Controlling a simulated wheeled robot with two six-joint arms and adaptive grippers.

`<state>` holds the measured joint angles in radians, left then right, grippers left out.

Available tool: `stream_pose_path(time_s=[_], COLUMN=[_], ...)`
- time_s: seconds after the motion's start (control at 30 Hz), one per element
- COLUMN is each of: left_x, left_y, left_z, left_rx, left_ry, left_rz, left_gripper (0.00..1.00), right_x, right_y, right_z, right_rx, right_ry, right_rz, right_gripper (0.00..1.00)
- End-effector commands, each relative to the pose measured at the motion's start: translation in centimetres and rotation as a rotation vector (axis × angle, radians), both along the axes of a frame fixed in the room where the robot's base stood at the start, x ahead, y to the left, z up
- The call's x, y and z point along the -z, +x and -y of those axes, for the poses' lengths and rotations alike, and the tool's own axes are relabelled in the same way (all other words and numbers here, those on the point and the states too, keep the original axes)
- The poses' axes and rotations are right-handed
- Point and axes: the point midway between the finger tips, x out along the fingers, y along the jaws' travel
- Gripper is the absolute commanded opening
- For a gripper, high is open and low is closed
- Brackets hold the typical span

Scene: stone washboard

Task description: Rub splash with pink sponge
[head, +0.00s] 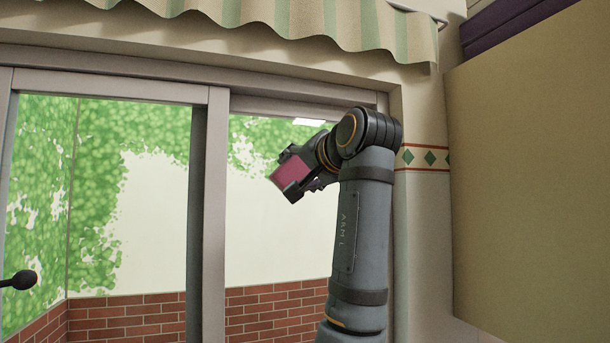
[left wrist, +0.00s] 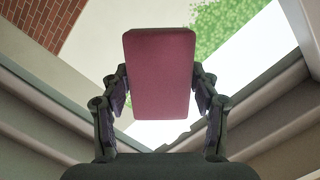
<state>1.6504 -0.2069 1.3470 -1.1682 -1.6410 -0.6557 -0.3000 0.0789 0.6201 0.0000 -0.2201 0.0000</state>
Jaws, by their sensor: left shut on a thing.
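A pink sponge (head: 292,173) is held in my left gripper (head: 293,184), in front of the right window pane in the head view. In the left wrist view the sponge (left wrist: 160,75) is upright between the two fingers of my left gripper (left wrist: 161,95), which is shut on it. The sponge appears apart from the window. I cannot make out a splash for certain in either view. My right gripper is not in view.
A window frame (head: 216,200) divides the panes, with green foliage and a brick wall behind. A striped curtain (head: 330,30) hangs above. A large beige panel (head: 530,170) stands at the right.

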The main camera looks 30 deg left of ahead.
Motion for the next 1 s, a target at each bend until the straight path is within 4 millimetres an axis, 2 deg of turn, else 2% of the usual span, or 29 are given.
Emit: stream_pose_path(time_s=[0.23,0.4,0.6,0.77,1.0], left_x=[0.2,0.0,-0.9,-0.8,-1.0], left_y=[-1.7,-2.2,-2.0,-1.8,0.0], left_z=[-1.5,-1.9,-2.0,-1.8,-0.6], left_rx=[-0.002,-0.001,-0.001,0.0,0.002], left_ry=[0.0,-0.001,0.0,0.001,0.001], left_rz=[0.003,0.0,0.0,-0.001,-0.004], left_gripper=[0.36,0.36,0.36,0.36,0.36], right_x=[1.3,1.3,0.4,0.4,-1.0], right_y=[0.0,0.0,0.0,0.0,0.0], right_z=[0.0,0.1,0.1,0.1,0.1], right_rx=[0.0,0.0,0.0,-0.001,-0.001], right_ry=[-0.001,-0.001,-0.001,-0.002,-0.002], right_rz=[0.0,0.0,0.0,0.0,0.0], right_gripper=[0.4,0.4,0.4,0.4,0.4])
